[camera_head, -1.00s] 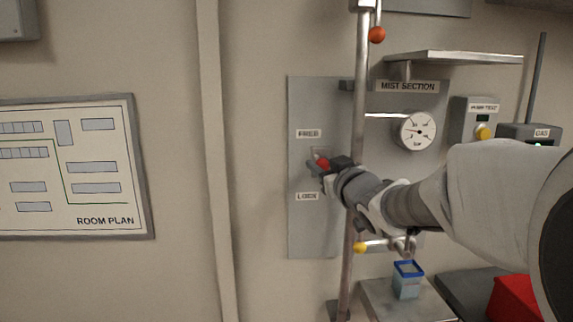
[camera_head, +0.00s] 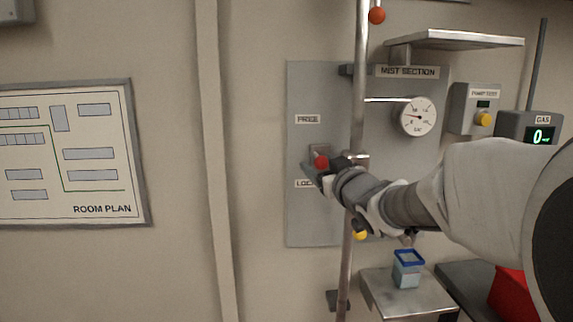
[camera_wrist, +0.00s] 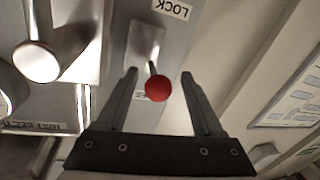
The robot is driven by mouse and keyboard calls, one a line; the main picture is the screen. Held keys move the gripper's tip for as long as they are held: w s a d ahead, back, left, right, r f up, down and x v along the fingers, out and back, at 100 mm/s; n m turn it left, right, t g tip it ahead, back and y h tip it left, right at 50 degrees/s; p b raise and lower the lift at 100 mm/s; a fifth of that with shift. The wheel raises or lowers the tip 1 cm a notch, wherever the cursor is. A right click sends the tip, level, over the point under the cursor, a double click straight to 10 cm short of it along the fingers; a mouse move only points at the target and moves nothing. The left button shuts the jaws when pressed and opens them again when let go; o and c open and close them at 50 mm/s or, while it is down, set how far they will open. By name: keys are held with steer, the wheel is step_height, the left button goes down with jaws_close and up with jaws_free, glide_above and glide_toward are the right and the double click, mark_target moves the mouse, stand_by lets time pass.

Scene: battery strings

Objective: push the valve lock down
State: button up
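The valve lock is a short lever with a red ball knob (camera_head: 321,162) on the grey panel (camera_head: 305,225). It sits between the FREE label (camera_head: 307,119) above and the LOCK label (camera_head: 303,184) below, nearer LOCK in the head view. In the wrist view the red knob (camera_wrist: 157,88) stands between my two fingers, with gaps on both sides. My gripper (camera_wrist: 158,76) is open around it. In the head view my gripper (camera_head: 318,170) partly covers the lever.
A vertical pipe (camera_head: 361,80) with an orange ball (camera_head: 377,15) runs beside the lever, close to my wrist. A yellow knob (camera_head: 361,235) is below. A gauge (camera_head: 415,117), a shelf (camera_head: 455,40) and a blue-rimmed cup (camera_head: 407,270) are at right.

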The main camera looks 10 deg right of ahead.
steer(key=s+d+p, duration=0.1)
steer(key=s+d, duration=0.2)
steer(key=s, duration=1.4)
steer(key=shift+d+p, duration=0.2)
steer(key=shift+p, duration=0.2)
steer(key=s+d+f+m+g+h+p, duration=0.3)
steer(key=s+f+m+g+h+p, duration=0.1)
steer(key=s+m+g+h, duration=0.15)
steer(key=s+a+f+g+y, duration=0.1)
steer(key=s+a+f+g, duration=0.1)
steer(key=s, duration=0.3)
steer(key=s+a+f+n+g+y+p, duration=0.1)
steer(key=s+a+f+g, duration=0.1)
steer(key=s+a+g, duration=0.2)
steer(key=shift+s+a+f+p, duration=0.2)
steer(key=shift+s+f+p, duration=0.1)
steer(key=shift+s, duration=0.7)
